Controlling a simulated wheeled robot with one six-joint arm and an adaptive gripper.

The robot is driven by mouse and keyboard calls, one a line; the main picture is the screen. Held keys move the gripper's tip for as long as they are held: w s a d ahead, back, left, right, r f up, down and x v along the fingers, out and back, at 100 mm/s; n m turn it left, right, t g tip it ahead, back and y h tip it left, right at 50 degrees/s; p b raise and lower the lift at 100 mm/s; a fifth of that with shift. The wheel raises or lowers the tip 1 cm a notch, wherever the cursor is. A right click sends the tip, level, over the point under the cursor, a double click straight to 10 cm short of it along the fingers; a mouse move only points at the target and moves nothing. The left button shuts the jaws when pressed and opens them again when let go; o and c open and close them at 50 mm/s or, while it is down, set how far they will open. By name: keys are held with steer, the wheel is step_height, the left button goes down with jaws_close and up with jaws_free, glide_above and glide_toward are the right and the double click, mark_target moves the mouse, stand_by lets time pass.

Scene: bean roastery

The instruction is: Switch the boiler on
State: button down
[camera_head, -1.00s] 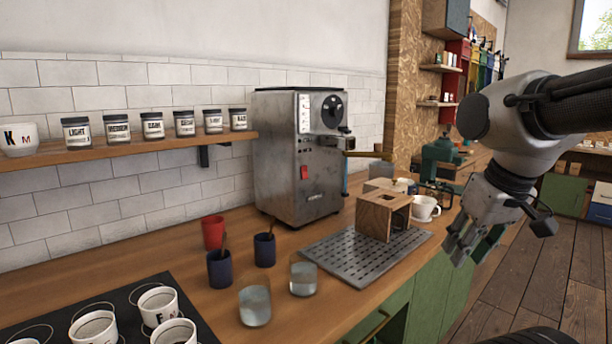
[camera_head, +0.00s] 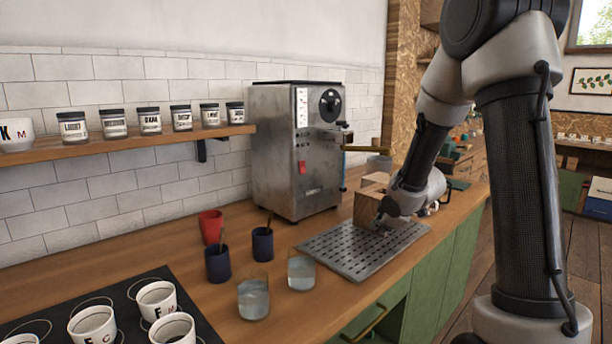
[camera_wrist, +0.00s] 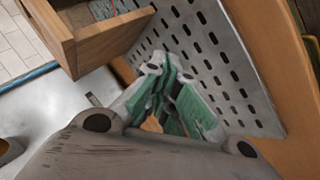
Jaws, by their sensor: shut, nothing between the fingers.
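The boiler (camera_head: 297,150) is a boxy grey metal machine on the wooden counter, against the tiled wall. Its front has a round black dial (camera_head: 330,105), a white label strip and a small red switch (camera_head: 302,167) low on the left. Whether the switch is on or off cannot be told. My gripper (camera_head: 380,224) is low over the perforated metal tray (camera_head: 345,256), in front and to the right of the boiler, apart from the switch. In the wrist view my gripper (camera_wrist: 166,62) is shut and empty, its green-padded fingers together beside the tray's slots.
A wooden box (camera_head: 372,188) stands at the tray's back, close beside my gripper; it also shows in the wrist view (camera_wrist: 105,42). A handle (camera_head: 368,148) juts from the boiler's front. A red cup (camera_head: 211,226), blue cups and water glasses stand left of the tray.

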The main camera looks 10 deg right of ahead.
mark_target(298, 173)
steer(key=w+a+r+n+t+y, duration=0.2)
steer(key=w+a+r+n+y, duration=0.1)
steer(key=a+r+n+y, duration=0.1)
steer(key=w+a+r+n+t+y, duration=0.3)
steer(key=w+a+r+n+y, duration=0.1)
steer(key=a+r+n, duration=0.3)
step_height(298, 173, up, 2)
steer(key=shift+w+a+r+n+t, duration=0.2)
steer(key=shift+n+t, duration=0.1)
steer(key=shift+n, duration=0.2)
steer(key=x, duration=1.4)
steer(key=shift+d, duration=0.1)
